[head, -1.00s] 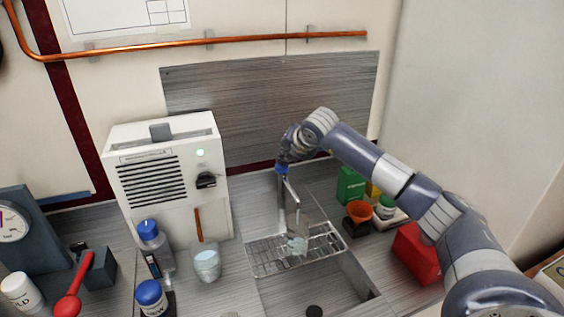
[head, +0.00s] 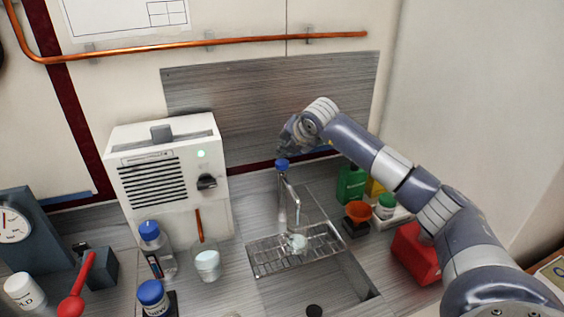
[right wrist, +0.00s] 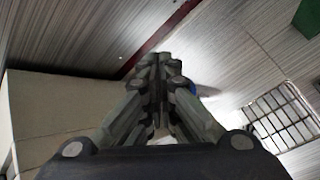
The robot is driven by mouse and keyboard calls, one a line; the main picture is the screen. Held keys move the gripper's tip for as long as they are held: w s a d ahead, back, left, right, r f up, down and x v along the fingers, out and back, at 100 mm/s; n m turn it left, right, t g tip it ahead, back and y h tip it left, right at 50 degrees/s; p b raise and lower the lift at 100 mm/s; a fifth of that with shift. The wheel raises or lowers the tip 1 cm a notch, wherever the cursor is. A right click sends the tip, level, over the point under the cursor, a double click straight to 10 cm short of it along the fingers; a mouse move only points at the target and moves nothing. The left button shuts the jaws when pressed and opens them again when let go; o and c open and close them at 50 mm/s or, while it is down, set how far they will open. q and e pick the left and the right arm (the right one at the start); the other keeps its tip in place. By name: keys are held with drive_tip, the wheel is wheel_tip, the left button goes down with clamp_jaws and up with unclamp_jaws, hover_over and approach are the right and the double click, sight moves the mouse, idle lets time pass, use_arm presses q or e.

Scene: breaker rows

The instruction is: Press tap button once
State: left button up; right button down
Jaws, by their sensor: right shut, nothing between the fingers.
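The metal tap (head: 283,205) stands behind the sink, with a blue button (head: 282,164) on its top. My right gripper (head: 281,153) is shut and empty, just above and behind the button in the head view, and appears apart from it. In the right wrist view the shut fingers (right wrist: 162,62) point toward the steel back panel, and a sliver of the blue button (right wrist: 192,88) shows just right of them, partly hidden. A small clear vessel (head: 297,243) sits on the wire rack under the spout. My left gripper is out of view.
The wire rack (head: 265,262) spans the sink (head: 335,285). Right of the tap stand a green box (head: 351,184), an orange funnel (head: 358,211) and a red box (head: 414,252). A white machine (head: 170,165), bottles and a beaker (head: 207,262) stand on the left.

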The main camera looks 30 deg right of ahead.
sight(285, 161)
drive_tip(key=shift+r+p, duration=1.1)
drive_tip(key=shift+r, duration=1.4)
drive_tip(key=shift+f, duration=0.1)
